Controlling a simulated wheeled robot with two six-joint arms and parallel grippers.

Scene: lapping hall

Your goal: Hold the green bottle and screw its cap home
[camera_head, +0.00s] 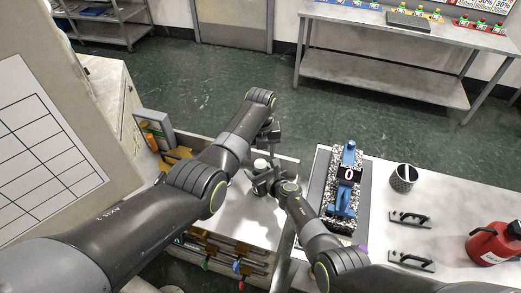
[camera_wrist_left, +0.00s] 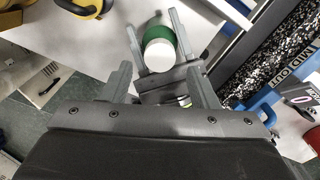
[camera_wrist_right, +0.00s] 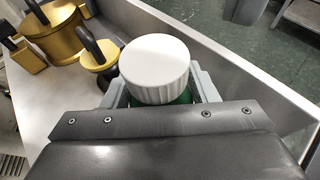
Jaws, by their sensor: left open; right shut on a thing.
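The green bottle shows in the right wrist view as a sliver of green (camera_wrist_right: 182,98) under its ribbed white cap (camera_wrist_right: 154,68). My right gripper (camera_wrist_right: 160,92) is shut on the bottle, one finger on each side below the cap. In the left wrist view the green body (camera_wrist_left: 158,32) and white cap (camera_wrist_left: 160,55) stand between the right gripper's fingers. My left gripper (camera_wrist_left: 162,85) is open and empty, with the cap beyond its fingertips. In the head view the cap (camera_head: 260,163) is small, and the left gripper (camera_head: 270,130) is above and beyond it. How tightly the cap sits cannot be told.
Gold pieces with black handles (camera_wrist_right: 97,55) stand beside the bottle in the right wrist view. A blue gauge on a speckled block (camera_head: 345,190) is right of my right gripper. A dark cup (camera_head: 403,178) and red can (camera_head: 492,244) stand farther right.

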